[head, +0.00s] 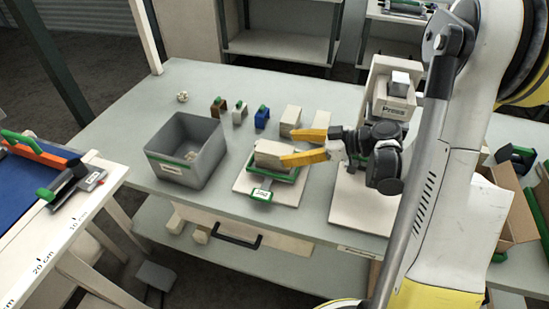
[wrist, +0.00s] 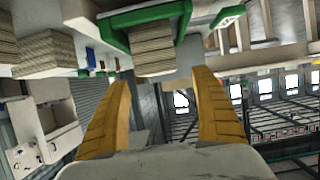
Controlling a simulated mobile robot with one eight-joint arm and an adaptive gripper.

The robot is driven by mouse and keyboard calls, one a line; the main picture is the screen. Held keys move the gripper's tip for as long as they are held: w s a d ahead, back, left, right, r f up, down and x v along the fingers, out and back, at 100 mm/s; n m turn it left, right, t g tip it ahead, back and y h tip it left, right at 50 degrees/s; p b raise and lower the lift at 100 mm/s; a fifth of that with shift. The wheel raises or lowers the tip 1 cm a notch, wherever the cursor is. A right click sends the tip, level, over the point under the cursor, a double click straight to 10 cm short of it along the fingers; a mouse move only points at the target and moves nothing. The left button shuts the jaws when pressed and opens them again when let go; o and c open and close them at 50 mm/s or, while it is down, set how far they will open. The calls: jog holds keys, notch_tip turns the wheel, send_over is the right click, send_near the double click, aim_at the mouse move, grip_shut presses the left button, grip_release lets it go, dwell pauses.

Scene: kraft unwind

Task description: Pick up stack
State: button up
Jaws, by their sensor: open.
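A stack of kraft-coloured sheets (head: 270,153) sits in a green-edged tray on a scale-like stand (head: 262,194) near the table's front edge. In the wrist view the stack (wrist: 152,45) shows its layered edge, just beyond the fingertips and framed by the green tray. My gripper (head: 288,147) has two yellow fingers, spread apart, coming from the right at the stack. In the head view the nearer finger overlaps the stack's right end; I cannot tell whether it touches. In the wrist view the space between the fingers (wrist: 162,79) is empty.
A grey bin (head: 166,167) stands left of the stand. Two more stacks (head: 290,118) lie behind, close to the far finger. Small brown, white and blue green-topped pieces (head: 262,117) stand behind the bin. A press (head: 388,105) stands to the right.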

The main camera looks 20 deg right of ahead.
aim_at(281, 149)
jog(key=b+x, duration=0.1)
jog(key=x, duration=0.1)
jog(key=b+x, duration=0.1)
jog(key=x, duration=0.1)
jog(key=shift+w+a+f, duration=0.1)
jog(key=shift+w+f, duration=0.05)
jog(key=shift+f, duration=0.35)
jog(key=shift+w+a, duration=0.2)
jog(key=shift+a, duration=0.1)
jog(key=c, duration=1.5)
jog(key=shift+o, duration=0.2)
